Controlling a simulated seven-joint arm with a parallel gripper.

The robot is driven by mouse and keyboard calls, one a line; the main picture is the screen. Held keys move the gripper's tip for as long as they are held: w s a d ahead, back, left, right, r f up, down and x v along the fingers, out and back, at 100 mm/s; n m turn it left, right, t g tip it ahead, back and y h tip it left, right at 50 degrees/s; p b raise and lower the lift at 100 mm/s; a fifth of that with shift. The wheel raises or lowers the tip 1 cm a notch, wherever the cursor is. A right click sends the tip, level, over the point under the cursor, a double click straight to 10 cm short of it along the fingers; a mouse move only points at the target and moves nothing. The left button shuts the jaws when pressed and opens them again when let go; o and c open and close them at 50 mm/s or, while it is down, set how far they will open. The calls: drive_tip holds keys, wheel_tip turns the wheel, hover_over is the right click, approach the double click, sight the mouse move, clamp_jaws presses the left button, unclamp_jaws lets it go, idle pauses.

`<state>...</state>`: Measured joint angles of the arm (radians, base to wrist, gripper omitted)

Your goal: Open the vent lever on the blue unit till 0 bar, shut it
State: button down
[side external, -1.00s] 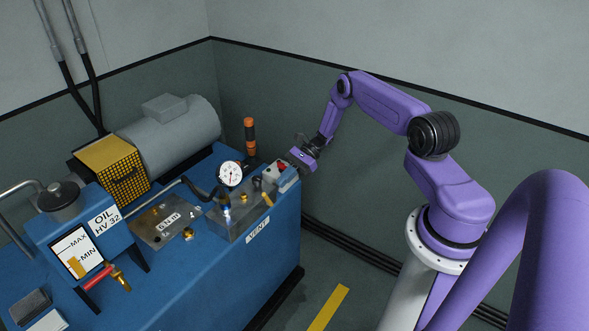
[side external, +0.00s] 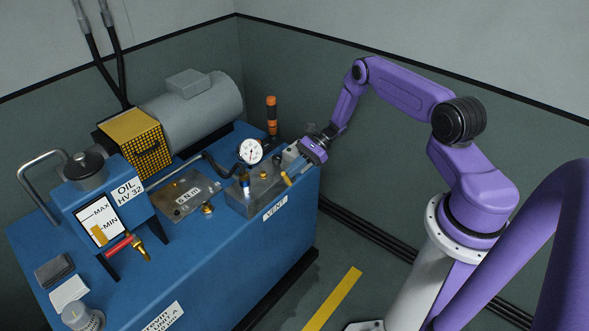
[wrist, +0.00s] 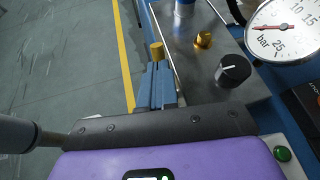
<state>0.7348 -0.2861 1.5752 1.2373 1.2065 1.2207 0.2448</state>
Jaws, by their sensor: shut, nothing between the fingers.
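The blue unit (side external: 190,262) is a console with a VENT label (side external: 275,207) on its front edge. The vent lever has a yellow grip (side external: 286,178), which also shows in the wrist view (wrist: 157,50), just beyond my fingertips. My gripper (wrist: 157,68) is shut and empty, its blue fingers beside the yellow grip; I cannot tell whether they touch it. In the side view my gripper (side external: 293,169) is low at the console's right end. The round pressure gauge (side external: 250,151) shows large in the wrist view (wrist: 285,28). Its red needle points left; the zero mark is unclear.
A black knob (wrist: 233,70) and a brass fitting (wrist: 203,40) stand on the metal block near my fingers. A green button (wrist: 282,154) is at the lower right of the wrist view. An orange-and-black handle (side external: 271,115) rises behind.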

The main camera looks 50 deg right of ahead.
drive_tip(key=a+h, duration=0.1)
drive_tip(key=h, duration=0.1)
drive_tip(key=a+f+h, duration=0.1)
drive_tip(key=a+h, duration=0.1)
drive_tip(key=h, duration=0.1)
drive_tip(key=a+n+h, duration=0.1)
drive_tip(key=a+h, duration=0.1)
drive_tip(key=h, duration=0.1)
drive_tip(key=shift+f, duration=0.2)
drive_tip(key=shift+a+f+g, duration=0.3)
drive_tip(key=shift+a+f, duration=0.35)
drive_tip(key=shift+a, duration=0.05)
drive_tip(key=shift+a+f, duration=0.2)
idle(0.4)
